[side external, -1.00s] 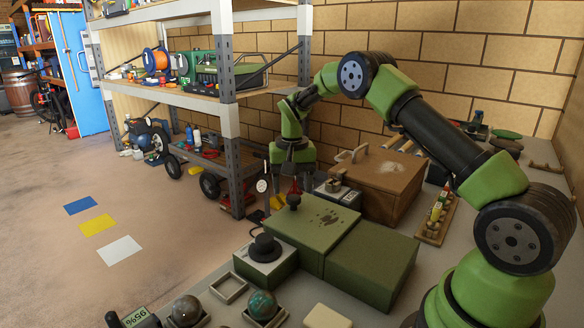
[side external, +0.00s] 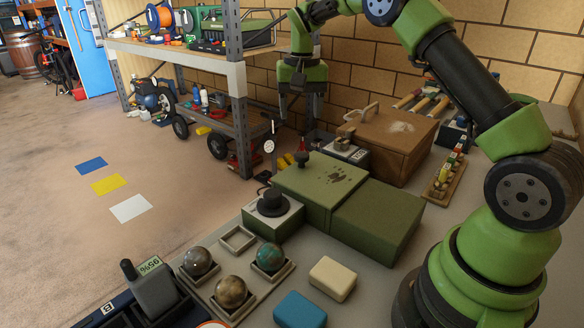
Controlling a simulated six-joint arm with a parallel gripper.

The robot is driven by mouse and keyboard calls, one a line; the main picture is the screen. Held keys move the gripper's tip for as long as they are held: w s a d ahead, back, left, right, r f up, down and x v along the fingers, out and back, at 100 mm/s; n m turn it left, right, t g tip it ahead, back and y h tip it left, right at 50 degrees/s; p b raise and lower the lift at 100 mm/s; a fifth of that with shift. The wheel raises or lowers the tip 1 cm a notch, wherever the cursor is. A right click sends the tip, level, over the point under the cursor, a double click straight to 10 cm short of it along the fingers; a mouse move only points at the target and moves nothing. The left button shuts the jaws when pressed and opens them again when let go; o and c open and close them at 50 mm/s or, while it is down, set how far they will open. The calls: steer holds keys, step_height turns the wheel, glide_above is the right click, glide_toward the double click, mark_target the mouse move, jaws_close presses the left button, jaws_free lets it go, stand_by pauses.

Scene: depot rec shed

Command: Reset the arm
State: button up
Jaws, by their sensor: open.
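My green arm reaches over the work table from the right. My gripper (side external: 300,104) hangs pointing down at the back of the table, in front of the brick wall. Its dark fingers are apart, and nothing shows between them. It is above and clear of a red-topped piece (side external: 302,149) standing by the back edge of the green box (side external: 325,176). A black round knob (side external: 272,200) sits on a grey-topped green box in front of it.
A wooden chest (side external: 385,148) with a handle stands behind the green box. Marbled balls (side external: 231,291) sit in square holders at the front, beside an empty holder (side external: 238,239). A cream block (side external: 332,278) and blue block (side external: 299,311) lie nearby. Metal shelving (side external: 238,110) stands close left of my gripper.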

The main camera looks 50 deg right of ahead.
steer(key=s+a+r+n+t, duration=0.3)
steer(key=s+a+r+t, duration=0.1)
steer(key=s+a+r, duration=0.8)
steer(key=s+a+n+t+y, duration=0.1)
steer(key=s+a+t+y, duration=0.1)
steer(key=s, duration=1.1)
steer(key=shift+a+f+n+t, duration=0.2)
steer(key=shift+a+n+t, duration=0.2)
steer(key=shift+a+t, duration=0.1)
steer(key=shift+o, duration=0.2)
